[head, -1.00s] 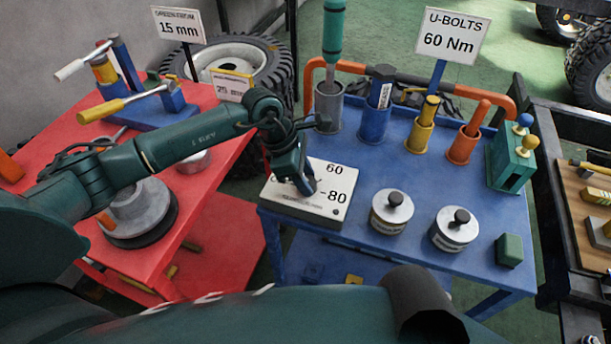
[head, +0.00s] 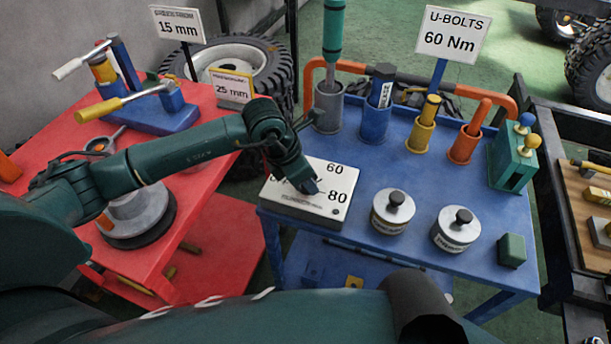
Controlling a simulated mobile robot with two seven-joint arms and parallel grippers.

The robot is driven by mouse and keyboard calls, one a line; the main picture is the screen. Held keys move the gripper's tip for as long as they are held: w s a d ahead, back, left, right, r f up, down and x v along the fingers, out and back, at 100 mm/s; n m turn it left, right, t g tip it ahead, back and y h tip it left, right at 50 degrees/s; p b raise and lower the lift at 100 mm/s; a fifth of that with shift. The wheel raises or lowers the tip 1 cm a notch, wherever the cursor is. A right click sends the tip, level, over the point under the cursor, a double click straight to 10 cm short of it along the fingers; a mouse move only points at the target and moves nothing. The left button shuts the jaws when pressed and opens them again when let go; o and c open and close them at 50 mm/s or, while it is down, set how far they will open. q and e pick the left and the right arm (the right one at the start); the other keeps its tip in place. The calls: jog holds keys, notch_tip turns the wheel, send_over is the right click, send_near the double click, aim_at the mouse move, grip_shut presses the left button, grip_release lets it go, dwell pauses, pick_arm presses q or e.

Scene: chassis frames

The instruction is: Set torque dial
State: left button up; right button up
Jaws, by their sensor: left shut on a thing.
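The torque dial box (head: 290,209) is a pale box with a dark lower edge on the left end of the blue table. Its face shows the numbers 60 at the top and 80 at the right, with part of the left marking covered. My left gripper (head: 311,188) reaches down onto the middle of this face and is shut on the dial's knob, which it hides. I cannot read where the pointer stands. A sign (head: 451,33) behind the table reads "U-BOLTS 60 Nm". My right gripper is not in view.
Two lidded tins (head: 393,212) and a green block (head: 511,250) stand right of the box. Several coloured cups with tools (head: 421,134) line the back of the blue table (head: 385,262). A red table (head: 221,165) lies under my left arm, with a gap between the tables.

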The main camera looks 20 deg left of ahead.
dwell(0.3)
pick_arm(q)
jog(key=o, duration=1)
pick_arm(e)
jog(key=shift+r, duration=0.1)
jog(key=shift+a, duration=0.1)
pick_arm(q)
jog(key=b+v, duration=0.1)
jog(key=v, duration=1.2)
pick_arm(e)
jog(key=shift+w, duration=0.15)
pick_arm(q)
jog(key=shift+s+a, duration=0.1)
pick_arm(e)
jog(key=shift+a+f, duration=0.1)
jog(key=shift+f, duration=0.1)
